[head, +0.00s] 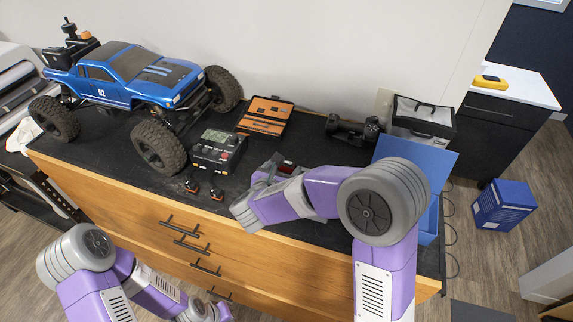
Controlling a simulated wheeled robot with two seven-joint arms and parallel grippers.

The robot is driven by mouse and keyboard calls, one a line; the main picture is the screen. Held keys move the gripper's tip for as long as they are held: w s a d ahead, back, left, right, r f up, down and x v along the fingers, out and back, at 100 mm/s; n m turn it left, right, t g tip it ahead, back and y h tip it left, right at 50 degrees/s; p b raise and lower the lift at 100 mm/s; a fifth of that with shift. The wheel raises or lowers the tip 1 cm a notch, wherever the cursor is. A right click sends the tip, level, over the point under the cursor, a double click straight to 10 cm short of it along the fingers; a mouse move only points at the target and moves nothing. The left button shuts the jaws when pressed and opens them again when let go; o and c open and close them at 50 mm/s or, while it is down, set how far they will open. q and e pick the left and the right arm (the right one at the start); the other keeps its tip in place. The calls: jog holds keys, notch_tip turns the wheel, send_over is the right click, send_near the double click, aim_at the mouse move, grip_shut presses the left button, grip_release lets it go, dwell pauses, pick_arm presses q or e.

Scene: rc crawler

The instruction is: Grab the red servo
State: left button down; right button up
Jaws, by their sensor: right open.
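A small dark object with a red patch, likely the red servo (287,164), lies on the black bench top right of the black controller box. It is small and partly hidden by my right arm, so its shape is unclear. My right gripper (268,172) is open just left of it, low over the bench top; I cannot tell if they touch. My left arm is low at the left, in front of the drawers, and its fingers are not visible.
The blue crawler truck (130,75) stands on the left of the bench. The controller box (218,152), an orange tool case (265,117), two small dark parts (204,190) and a blue bin (415,152) surround the arm. Drawer handles (187,230) stick out in front.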

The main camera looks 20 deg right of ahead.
jog(key=shift+x, duration=0.85)
jog(key=shift+c, duration=0.3)
jog(key=shift+r, duration=0.1)
jog(key=c, duration=1.1)
